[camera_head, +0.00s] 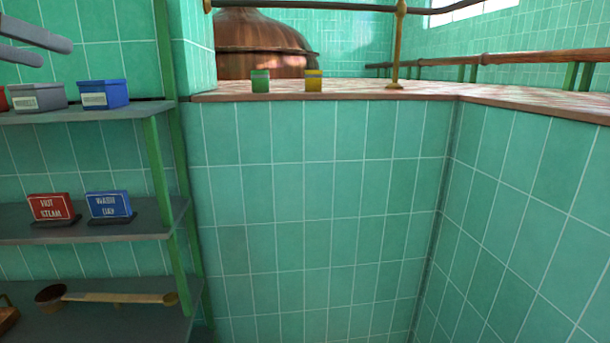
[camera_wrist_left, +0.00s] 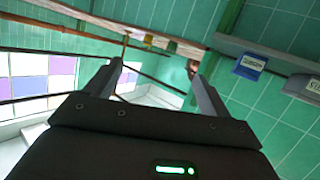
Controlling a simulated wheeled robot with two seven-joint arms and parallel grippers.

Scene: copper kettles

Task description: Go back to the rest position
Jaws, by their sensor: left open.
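My left gripper (camera_head: 52,52) reaches in at the upper left of the head view, in front of the shelf and above its top board. Its two grey fingers are apart. In the left wrist view the gripper (camera_wrist_left: 155,68) is open, with nothing between the fingers. A blue labelled box (camera_head: 103,94) and a grey labelled box (camera_head: 38,97) stand on the top board. The blue box (camera_wrist_left: 250,65) also shows at the right of the left wrist view. My right gripper is not in view.
The green shelf unit holds a red sign (camera_head: 53,207), a blue sign (camera_head: 109,205) and a long ladle (camera_head: 120,297). A green cup (camera_head: 260,81) and a yellow cup (camera_head: 313,81) stand on the ledge (camera_head: 420,95), before a copper kettle (camera_head: 262,45). Tiled walls bound the right.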

